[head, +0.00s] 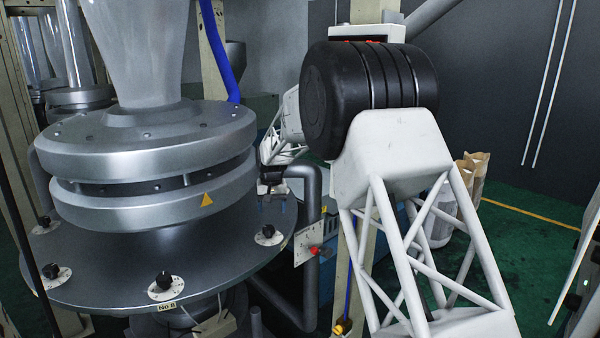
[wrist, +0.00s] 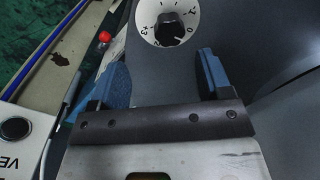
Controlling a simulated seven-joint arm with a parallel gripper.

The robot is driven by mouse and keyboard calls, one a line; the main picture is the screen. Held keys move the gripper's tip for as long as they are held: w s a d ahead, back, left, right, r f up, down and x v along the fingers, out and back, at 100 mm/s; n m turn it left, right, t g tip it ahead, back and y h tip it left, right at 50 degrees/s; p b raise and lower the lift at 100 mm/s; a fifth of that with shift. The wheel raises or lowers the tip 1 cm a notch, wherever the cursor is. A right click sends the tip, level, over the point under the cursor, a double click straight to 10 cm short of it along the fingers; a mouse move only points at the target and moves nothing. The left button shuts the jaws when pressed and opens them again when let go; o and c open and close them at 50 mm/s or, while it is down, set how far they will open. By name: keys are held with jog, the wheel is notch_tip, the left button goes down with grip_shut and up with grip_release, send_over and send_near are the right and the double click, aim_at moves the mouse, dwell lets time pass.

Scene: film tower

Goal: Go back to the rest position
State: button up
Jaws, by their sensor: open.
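My gripper (wrist: 162,64) is open in the wrist view, with its two blue fingers apart and nothing between them. A black knob (wrist: 171,29) on a white numbered dial is just beyond the fingertips, apart from them. The dial sits on a dark grey plate (wrist: 262,50). In the head view my arm (head: 395,145) rises at the centre right and bends over toward the machine. My gripper end (head: 272,180) is small and partly hidden there, above the right edge of the round plate (head: 110,275). A knob (head: 268,233) on that edge is below it.
The film tower's grey rings (head: 150,150) fill the left of the head view. More knobs (head: 163,281) sit on the plate's rim. A panel with a red button (head: 315,250) and a dark pipe (head: 308,200) stand near the gripper. Green floor (head: 520,245) is open at right.

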jog(key=s+d+r+m+t, duration=0.1)
jog(key=s+d+r, duration=0.8)
jog(key=s, duration=0.4)
jog(key=s+d+r, duration=0.7)
jog(key=s+d, duration=0.4)
jog(key=s, duration=0.1)
jog(key=s+d+f, duration=0.1)
jog(key=s+d, duration=0.3)
jog(key=s, duration=0.7)
jog(key=s+d+f+m+t, duration=0.1)
jog(key=s+d+f, duration=0.1)
jog(key=s, duration=1)
jog(key=s+d+f, duration=0.1)
jog(key=s+d, duration=0.4)
jog(key=s, duration=0.7)
jog(key=shift+s+d+f+t+h, duration=0.15)
jog(key=shift+d+f+t+h, duration=0.15)
jog(key=shift+d+f, duration=0.1)
